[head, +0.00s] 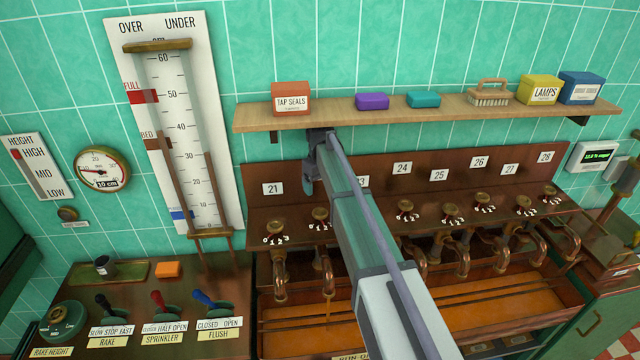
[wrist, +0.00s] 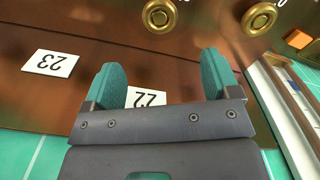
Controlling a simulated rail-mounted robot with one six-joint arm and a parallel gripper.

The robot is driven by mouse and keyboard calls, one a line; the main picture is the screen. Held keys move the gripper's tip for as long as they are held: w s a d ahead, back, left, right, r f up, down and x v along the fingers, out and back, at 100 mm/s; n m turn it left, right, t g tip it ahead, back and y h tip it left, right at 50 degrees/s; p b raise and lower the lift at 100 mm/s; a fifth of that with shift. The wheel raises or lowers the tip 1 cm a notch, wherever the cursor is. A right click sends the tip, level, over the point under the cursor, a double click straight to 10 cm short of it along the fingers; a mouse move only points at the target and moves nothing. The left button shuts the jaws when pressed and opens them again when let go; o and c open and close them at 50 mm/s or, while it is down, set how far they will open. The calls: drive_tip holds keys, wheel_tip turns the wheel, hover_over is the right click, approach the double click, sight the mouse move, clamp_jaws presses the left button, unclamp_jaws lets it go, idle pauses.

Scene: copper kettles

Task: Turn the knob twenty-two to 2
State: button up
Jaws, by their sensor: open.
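Knob twenty-two (head: 320,214) is the small brass knob second from the left on the copper panel, with a small number scale below it. Its setting is too small to read. In the wrist view, which is upside down, it appears to be the brass knob (wrist: 160,15) at the top edge. Plate 22 (wrist: 147,97) shows between and behind my fingers; my arm hides it in the head view. My gripper (wrist: 162,68) is open and empty. In the head view my gripper (head: 309,184) hangs in front of the panel above the knob, apart from it.
Knob 21 (head: 278,227) stands close on the left, and more knobs run right. A wooden shelf (head: 400,113) with boxes is above my gripper. Copper taps (head: 327,275) hang below the knobs. A tall gauge board (head: 219,150) stands left.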

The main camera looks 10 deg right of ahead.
drive_tip(key=s+f+m+b, duration=0.1)
drive_tip(key=s+f+b, duration=0.5)
drive_tip(key=s, duration=0.5)
drive_tip(key=s+f+m+b, duration=0.2)
drive_tip(key=s+f+b, duration=0.4)
drive_tip(key=s, duration=0.6)
drive_tip(key=s+f+m+b, duration=0.1)
drive_tip(key=s+f+b, duration=0.5)
drive_tip(key=s, duration=0.5)
drive_tip(key=shift+s+f+m+b, duration=0.25)
drive_tip(key=shift+f+m+b, duration=0.05)
drive_tip(key=shift+f, duration=0.1)
